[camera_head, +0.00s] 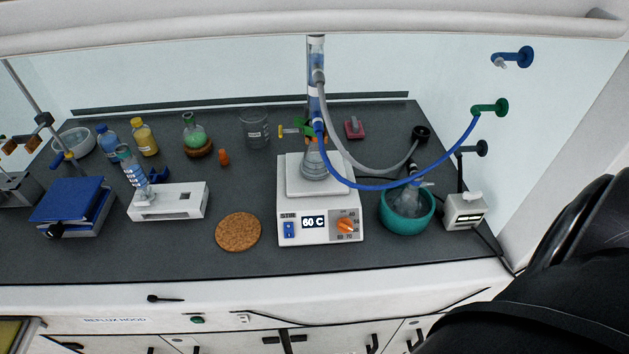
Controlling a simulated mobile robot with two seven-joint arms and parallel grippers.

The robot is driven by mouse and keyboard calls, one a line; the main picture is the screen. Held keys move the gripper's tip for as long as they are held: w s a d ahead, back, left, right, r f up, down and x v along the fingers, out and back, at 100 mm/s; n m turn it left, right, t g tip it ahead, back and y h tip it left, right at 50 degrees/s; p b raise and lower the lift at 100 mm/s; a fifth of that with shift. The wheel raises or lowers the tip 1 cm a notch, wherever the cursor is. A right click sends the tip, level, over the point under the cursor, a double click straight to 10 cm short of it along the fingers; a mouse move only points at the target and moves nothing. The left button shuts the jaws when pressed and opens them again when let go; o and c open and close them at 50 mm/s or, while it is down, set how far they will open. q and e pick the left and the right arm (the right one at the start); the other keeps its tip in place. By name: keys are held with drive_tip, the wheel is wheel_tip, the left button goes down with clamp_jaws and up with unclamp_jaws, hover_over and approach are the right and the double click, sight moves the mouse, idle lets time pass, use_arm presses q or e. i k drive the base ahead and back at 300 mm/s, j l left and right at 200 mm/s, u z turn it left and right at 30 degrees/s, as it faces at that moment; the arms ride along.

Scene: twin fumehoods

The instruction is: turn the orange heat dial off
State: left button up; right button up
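The orange heat dial (345,225) is on the front right of a white hotplate stirrer (320,190) in the middle of the bench. Small numbers ring the dial. A flask (314,164) stands on the plate under an upright condenser (316,75). A large black arm part of mine fills the lower right, with no fingers visible. Neither gripper shows.
Blue and grey hoses arc from the condenser to the right. A teal bowl (405,220) with a flask stands right of the hotplate, and a small white device (465,211) beyond it. A cork mat (238,232) lies to the left. The bench strip before the hotplate is clear.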

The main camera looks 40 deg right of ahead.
sight(345, 225)
drive_tip(key=k+l+z, duration=0.1)
drive_tip(key=l+z, duration=0.15)
drive_tip(key=z, duration=0.25)
drive_tip(key=l+z, duration=0.25)
drive_tip(key=z, duration=0.25)
